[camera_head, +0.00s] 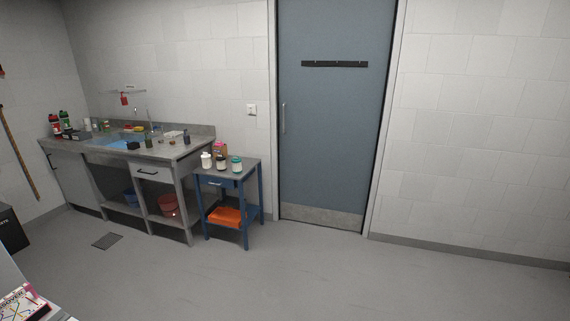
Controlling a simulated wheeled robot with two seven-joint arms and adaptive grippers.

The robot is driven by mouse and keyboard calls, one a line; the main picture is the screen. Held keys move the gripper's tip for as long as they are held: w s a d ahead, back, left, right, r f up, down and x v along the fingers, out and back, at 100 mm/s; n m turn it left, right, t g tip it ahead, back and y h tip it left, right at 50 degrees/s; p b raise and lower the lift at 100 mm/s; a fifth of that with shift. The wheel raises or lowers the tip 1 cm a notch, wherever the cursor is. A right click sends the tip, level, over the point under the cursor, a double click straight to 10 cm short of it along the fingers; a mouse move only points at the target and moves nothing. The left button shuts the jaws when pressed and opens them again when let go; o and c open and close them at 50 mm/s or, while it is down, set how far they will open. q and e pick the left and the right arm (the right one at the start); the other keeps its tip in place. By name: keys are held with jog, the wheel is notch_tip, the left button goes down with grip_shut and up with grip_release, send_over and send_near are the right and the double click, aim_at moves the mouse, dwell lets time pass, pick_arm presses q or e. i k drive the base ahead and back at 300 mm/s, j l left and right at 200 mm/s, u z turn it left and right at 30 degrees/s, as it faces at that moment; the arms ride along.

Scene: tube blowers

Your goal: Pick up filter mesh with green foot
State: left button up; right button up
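I cannot make out a filter mesh with a green foot in the head view. Small items stand on the grey sink counter (172,150) at the left, too small to identify. A jar with a green part (237,164) stands on the small blue side table (247,172), beside a white-topped jar (206,160) and a dark jar with a pale lid (222,162). Neither of my grippers is in view.
A closed blue-grey door (330,130) is in the back wall. An orange folded item (228,216) lies on the side table's lower shelf. A surface with a printed box (22,306) is at the bottom left. The grey floor (330,280) is clear.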

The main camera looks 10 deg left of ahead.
aim_at(148, 141)
jog(key=i+z, duration=0.1)
jog(key=i, duration=0.7)
jog(key=i+l+u, duration=0.1)
jog(key=i+u, duration=0.4)
jog(key=i, duration=0.3)
jog(key=i+u, duration=0.85)
jog(key=i+j+u, duration=0.25)
jog(key=i, duration=0.25)
jog(key=i+j+u, duration=0.25)
jog(key=i, duration=0.3)
jog(key=l, duration=0.1)
